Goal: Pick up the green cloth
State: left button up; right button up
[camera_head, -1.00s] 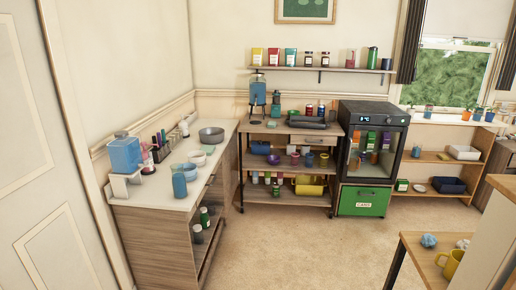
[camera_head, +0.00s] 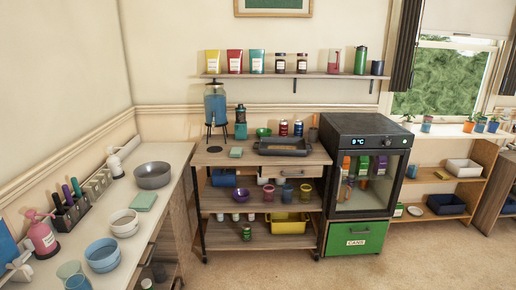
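A folded pale green cloth (camera_head: 143,201) lies flat on the left counter (camera_head: 176,160), between a grey bowl (camera_head: 153,175) and a white bowl (camera_head: 124,223). A smaller green, flat, square item (camera_head: 236,152) lies on the top of the wooden cart, left of the dark tray; it may be a cloth or a sponge. Neither of my grippers shows in the view.
The cart (camera_head: 212,160) holds a dark tray (camera_head: 283,147), a blue drink dispenser (camera_head: 215,104) and cups. A black glass-door fridge (camera_head: 365,165) stands right of it on a green box (camera_head: 356,238). A pink spray bottle (camera_head: 41,235) stands on the counter. Carpet in front is clear.

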aim_at(235, 153)
jog(key=i+l, duration=0.1)
jog(key=i, duration=1.7)
jog(key=l, duration=0.1)
